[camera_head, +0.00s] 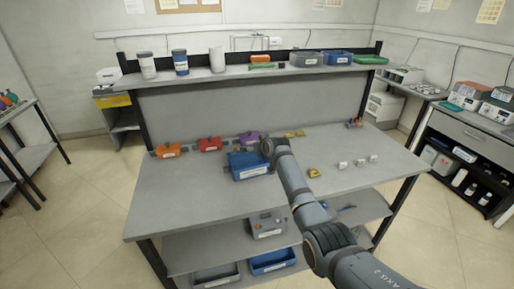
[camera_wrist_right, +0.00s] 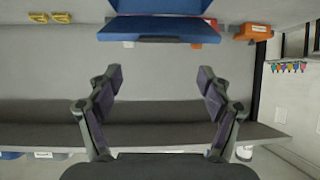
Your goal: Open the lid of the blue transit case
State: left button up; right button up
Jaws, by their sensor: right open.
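The blue transit case (camera_head: 250,172) stands on the workbench, left of its middle, with a white label on its front. In the right wrist view, two blue panels of the case (camera_wrist_right: 160,29) show at the top edge, with a dark line between them. The case is cut off there, and I cannot tell how far its lid is raised. My right gripper (camera_head: 268,147) is at the right upper side of the case in the head view. In the wrist view it (camera_wrist_right: 160,78) is open, with nothing between its fingers. My left gripper is out of view.
An orange case (camera_head: 168,151), a red case (camera_head: 209,144) and a purple case (camera_head: 247,138) stand close behind and left. Yellow pieces (camera_head: 294,134) and small white items (camera_head: 358,162) lie to the right. A raised shelf (camera_head: 220,75) spans the back. The bench's front left is clear.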

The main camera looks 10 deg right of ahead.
jog(key=v, duration=1.2)
jog(key=shift+r, duration=0.1)
